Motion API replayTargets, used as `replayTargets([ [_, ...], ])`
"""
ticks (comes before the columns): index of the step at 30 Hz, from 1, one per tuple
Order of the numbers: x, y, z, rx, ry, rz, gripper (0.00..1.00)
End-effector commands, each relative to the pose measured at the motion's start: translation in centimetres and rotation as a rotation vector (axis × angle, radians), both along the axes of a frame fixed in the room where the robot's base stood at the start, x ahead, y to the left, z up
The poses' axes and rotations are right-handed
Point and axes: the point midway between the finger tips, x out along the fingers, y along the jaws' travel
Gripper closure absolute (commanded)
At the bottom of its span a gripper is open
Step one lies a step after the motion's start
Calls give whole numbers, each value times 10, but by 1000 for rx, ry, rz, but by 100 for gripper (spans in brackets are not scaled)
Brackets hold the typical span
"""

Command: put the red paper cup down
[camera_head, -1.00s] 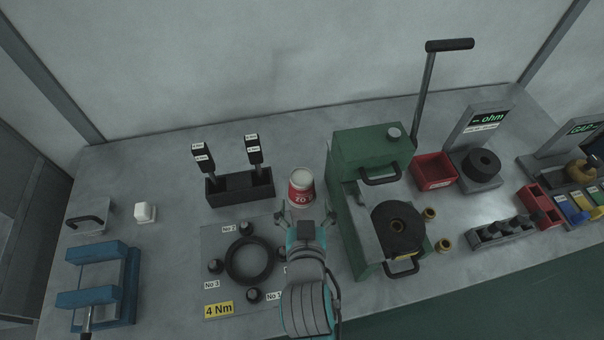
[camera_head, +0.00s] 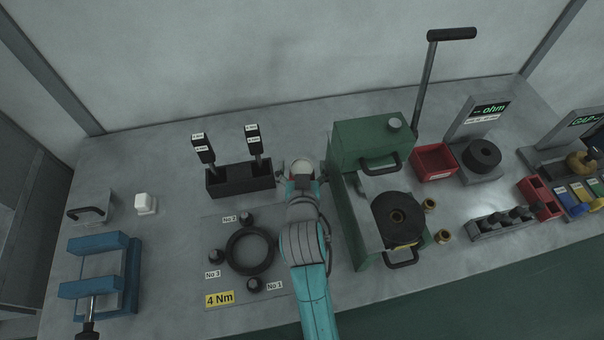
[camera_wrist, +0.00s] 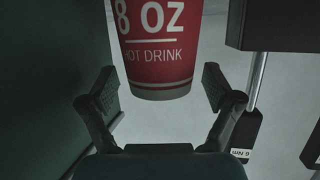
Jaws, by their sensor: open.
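The red paper cup (camera_wrist: 156,50) fills the top middle of the wrist view, with white lettering reading "8 OZ" and "HOT DRINK". My gripper (camera_wrist: 160,88) is open, with one finger on each side of the cup's lower part and a visible gap on both sides. In the head view the cup (camera_head: 303,168) shows only its pale top beyond my gripper (camera_head: 301,181). My wrist hides the rest of it there. The cup looks upright on the grey table, between the black holder and the green press.
The green press (camera_head: 371,142) stands close on the right. The black holder (camera_head: 225,181) with two upright tools is close on the left. A black ring (camera_head: 250,251) and several knobs lie nearer the front. A red bin (camera_head: 433,162) is farther right.

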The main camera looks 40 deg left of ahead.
Motion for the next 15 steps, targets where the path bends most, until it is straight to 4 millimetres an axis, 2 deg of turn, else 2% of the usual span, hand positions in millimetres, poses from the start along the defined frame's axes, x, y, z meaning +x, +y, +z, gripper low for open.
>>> replayTargets([
  [4, 0, 0, 0, 0, 0, 0, 10],
  [5, 0, 0, 0, 0, 0, 0, 15],
  [9, 0, 0, 0, 0, 0, 0, 50],
  [10, 0, 0, 0, 0, 0, 0, 56],
  [14, 0, 0, 0, 0, 0, 0, 57],
  [15, 0, 0, 0, 0, 0, 0, 60],
])
